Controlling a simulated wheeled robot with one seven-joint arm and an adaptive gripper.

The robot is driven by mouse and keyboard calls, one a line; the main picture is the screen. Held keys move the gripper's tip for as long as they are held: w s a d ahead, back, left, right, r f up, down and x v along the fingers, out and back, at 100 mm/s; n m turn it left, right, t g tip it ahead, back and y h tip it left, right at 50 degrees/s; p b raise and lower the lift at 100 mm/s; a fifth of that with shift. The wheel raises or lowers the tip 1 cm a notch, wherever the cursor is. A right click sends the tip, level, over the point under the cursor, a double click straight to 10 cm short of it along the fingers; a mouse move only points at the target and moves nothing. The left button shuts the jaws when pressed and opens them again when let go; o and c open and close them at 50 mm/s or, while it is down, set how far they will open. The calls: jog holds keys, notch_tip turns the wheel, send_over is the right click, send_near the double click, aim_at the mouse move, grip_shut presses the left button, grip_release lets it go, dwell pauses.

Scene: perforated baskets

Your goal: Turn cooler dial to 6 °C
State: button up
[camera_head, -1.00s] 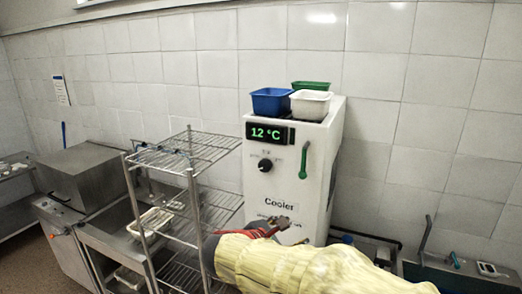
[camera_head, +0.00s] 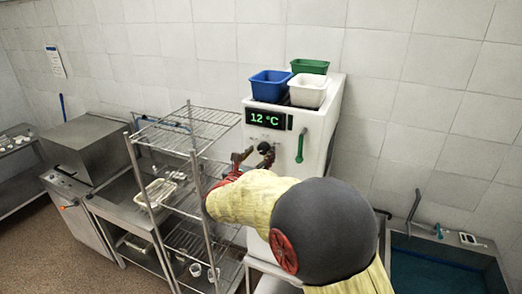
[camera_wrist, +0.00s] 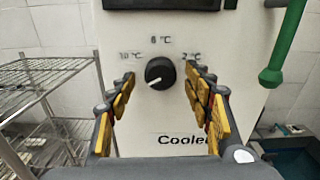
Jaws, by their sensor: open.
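The white cooler (camera_head: 318,135) stands against the tiled wall, and its display (camera_head: 265,118) reads 12 °C. Its round black dial (camera_wrist: 160,73) is in the wrist view, under marks for 10 °C at left, 6 °C at top and 2 °C at right. The dial's white pointer line is directed to the lower left. My gripper (camera_wrist: 163,97) is open, with yellow-padded fingers on either side of the dial, and no contact with it is visible. In the head view my gripper (camera_head: 254,157) is in front of the dial (camera_head: 264,147), partly covering the cooler front.
Blue (camera_head: 270,85), white (camera_head: 308,90) and green (camera_head: 310,66) bins sit on the cooler. A wire rack (camera_head: 192,150) stands at left, and a sink (camera_head: 440,272) at right.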

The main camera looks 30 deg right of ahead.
jog(key=shift+w+d, duration=0.3)
jog(key=shift+d, duration=0.15)
jog(key=c, duration=1.1)
jog(key=shift+c, duration=0.3)
